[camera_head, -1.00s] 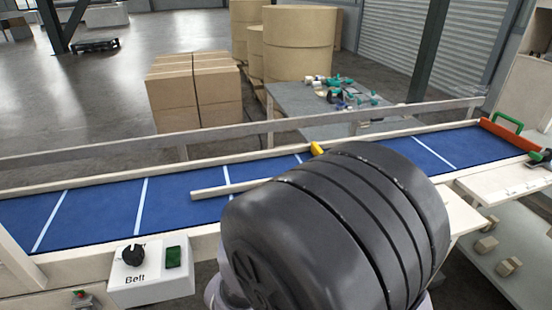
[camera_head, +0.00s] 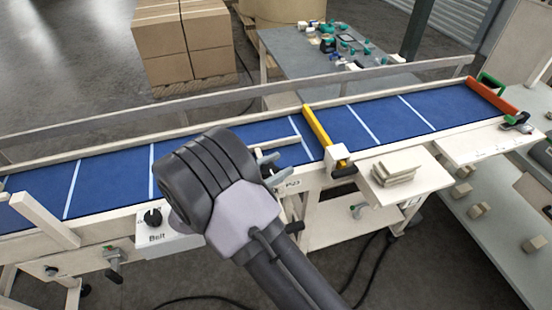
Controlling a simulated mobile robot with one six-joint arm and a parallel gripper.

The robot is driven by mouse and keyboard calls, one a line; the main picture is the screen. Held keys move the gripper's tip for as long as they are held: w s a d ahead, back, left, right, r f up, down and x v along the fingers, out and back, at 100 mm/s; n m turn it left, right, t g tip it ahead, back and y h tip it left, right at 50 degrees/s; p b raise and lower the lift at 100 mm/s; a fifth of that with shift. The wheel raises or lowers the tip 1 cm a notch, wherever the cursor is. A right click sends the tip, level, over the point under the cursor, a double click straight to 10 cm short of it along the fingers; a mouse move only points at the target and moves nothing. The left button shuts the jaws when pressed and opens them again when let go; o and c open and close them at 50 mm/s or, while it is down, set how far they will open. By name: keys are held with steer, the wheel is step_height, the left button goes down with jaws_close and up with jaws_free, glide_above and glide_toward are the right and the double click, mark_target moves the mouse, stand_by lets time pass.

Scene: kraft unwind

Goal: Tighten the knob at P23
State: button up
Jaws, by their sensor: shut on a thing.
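The P23 label (camera_head: 292,184) is on the near side of the conveyor frame, just right of my wrist. My gripper (camera_head: 270,169) shows only as small grey and dark parts at the right edge of my bulky black wrist. It is shut at the place beside the label. The knob there is covered by the gripper and wrist, so its shape and how far it is turned cannot be seen. A pale guide bar (camera_head: 280,146) lies over the blue belt (camera_head: 375,125) just behind, its left end hidden by my wrist.
A yellow bar (camera_head: 317,127) crosses the belt, with a white block (camera_head: 337,153) at its near end. A Belt control box (camera_head: 165,238) is left of my wrist. A side shelf (camera_head: 425,178) holds pale pieces. An orange stop (camera_head: 492,97) closes the belt's right end.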

steer(key=shift+r, duration=0.2)
stand_by(0.5)
steer(key=o, duration=1.4)
steer(key=shift+f, duration=0.1)
